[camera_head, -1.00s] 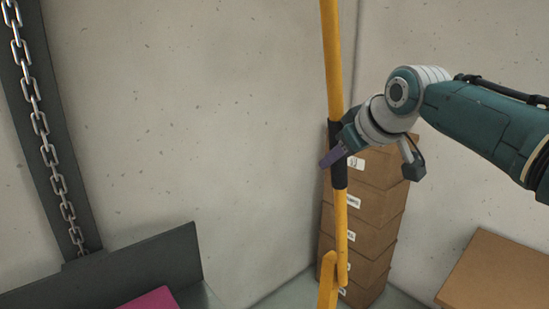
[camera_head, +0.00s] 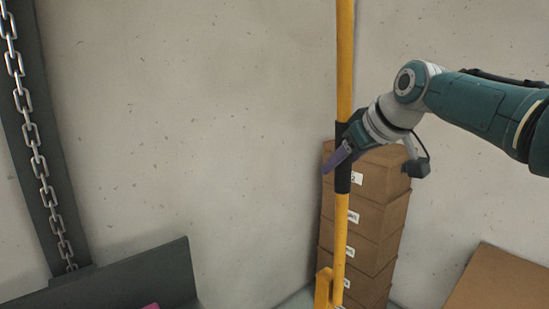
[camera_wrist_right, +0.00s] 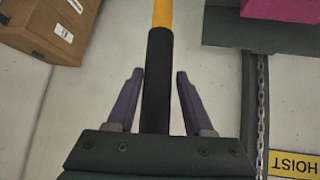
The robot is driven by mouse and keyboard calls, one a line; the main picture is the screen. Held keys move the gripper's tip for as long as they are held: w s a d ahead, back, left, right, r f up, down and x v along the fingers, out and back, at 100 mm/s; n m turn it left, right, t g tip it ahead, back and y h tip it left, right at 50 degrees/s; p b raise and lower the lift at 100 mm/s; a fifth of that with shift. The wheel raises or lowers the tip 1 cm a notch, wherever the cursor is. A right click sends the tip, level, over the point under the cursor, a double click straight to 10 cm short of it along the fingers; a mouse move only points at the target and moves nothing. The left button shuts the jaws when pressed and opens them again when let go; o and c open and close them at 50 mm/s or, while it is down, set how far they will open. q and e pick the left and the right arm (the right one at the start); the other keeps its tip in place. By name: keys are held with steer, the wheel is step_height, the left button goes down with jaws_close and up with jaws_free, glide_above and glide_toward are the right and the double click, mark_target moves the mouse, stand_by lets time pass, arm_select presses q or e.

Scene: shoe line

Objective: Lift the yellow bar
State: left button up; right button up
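The yellow bar (camera_head: 346,60) stands almost upright in the head view, with a black sleeve (camera_head: 343,182) around its middle. Its top runs out of the picture. My right gripper (camera_head: 338,160) is at the sleeve, reaching in from the right. In the right wrist view, the black sleeve (camera_wrist_right: 157,85) runs between the two purple fingers of my right gripper (camera_wrist_right: 160,72). A narrow gap shows on each side, so the fingers are open around the bar. The yellow part (camera_wrist_right: 163,12) shows beyond the sleeve. My left gripper is in neither view.
Stacked cardboard boxes (camera_head: 378,216) stand just behind the bar. Another brown box top (camera_head: 505,285) is at lower right. A metal chain (camera_head: 38,165) hangs along a dark post at left, above a dark panel (camera_head: 150,278). A HOIST sign (camera_wrist_right: 294,164) shows in the wrist view.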

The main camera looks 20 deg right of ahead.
steer(key=shift+o, duration=1.1)
steer(key=shift+r, duration=0.1)
steer(key=shift+d, duration=0.1)
steer(key=shift+v, duration=0.8)
steer(key=b+v, duration=0.1)
steer(key=v, duration=0.7)
steer(key=shift+s+r, duration=0.1)
